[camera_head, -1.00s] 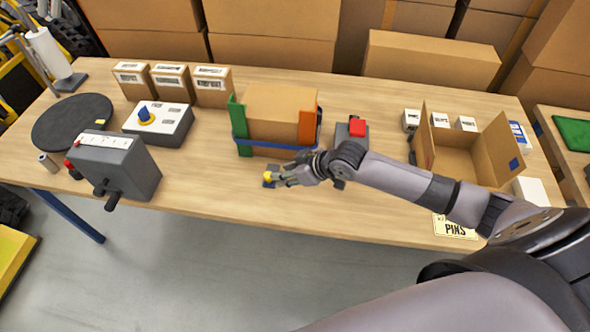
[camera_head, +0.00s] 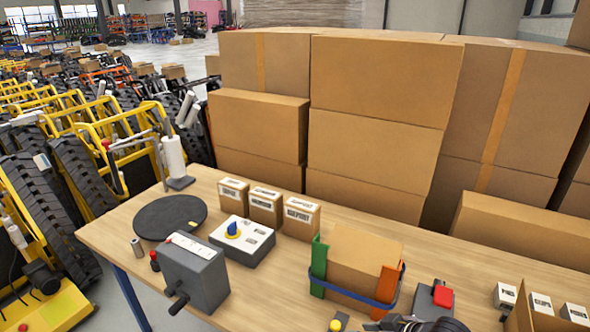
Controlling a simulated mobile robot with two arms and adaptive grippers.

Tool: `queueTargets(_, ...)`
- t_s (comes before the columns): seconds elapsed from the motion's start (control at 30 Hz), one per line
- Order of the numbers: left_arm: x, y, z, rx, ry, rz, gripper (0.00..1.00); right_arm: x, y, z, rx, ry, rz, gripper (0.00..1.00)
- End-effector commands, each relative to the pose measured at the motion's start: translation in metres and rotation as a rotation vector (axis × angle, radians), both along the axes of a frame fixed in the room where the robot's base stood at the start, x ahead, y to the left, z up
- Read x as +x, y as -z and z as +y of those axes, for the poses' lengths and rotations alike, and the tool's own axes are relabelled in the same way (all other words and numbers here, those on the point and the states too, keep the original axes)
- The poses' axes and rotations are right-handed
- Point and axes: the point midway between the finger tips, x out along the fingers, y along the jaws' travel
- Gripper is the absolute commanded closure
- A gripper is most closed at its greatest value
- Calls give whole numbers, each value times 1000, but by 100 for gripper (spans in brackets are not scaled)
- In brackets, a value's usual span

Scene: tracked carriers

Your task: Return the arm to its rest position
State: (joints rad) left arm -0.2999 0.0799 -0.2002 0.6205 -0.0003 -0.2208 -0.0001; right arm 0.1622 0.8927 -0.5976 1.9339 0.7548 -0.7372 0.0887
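My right gripper (camera_head: 385,324) shows only in part at the bottom edge, just right of a small grey block with a yellow button (camera_head: 336,325). A small gap shows between the fingers and the block. The finger opening is cut off by the frame, so I cannot tell whether it is open or shut. The rest of my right arm is mostly below the frame. My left gripper is not in view.
On the wooden table (camera_head: 270,300) stand a strapped box in a green and orange holder (camera_head: 365,262), a grey crank box (camera_head: 195,272), a blue-knob panel (camera_head: 243,240), a black disc (camera_head: 170,217), several small cartons (camera_head: 266,206) and a red-button box (camera_head: 434,299). Large cartons (camera_head: 380,80) are stacked behind.

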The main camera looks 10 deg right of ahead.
Motion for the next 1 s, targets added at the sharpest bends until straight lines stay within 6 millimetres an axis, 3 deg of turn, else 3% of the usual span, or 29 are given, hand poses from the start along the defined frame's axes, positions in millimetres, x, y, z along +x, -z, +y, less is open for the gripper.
queueTargets(0.2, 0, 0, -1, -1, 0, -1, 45, -68, 17, 63, -11, -18, 75, 69)
queueTargets(0.27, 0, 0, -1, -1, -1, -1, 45, -90, 18, 70, -30, 11, 103, 69)
queueTargets(0.47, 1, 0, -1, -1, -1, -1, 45, -142, 18, 58, -93, 152, 202, 69)
queueTargets(0.87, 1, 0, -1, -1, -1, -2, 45, -237, 17, 6, -205, 436, 433, 69)
queueTargets(1.0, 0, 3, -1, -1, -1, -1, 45, -227, 51, 7, -215, 427, 442, 69)
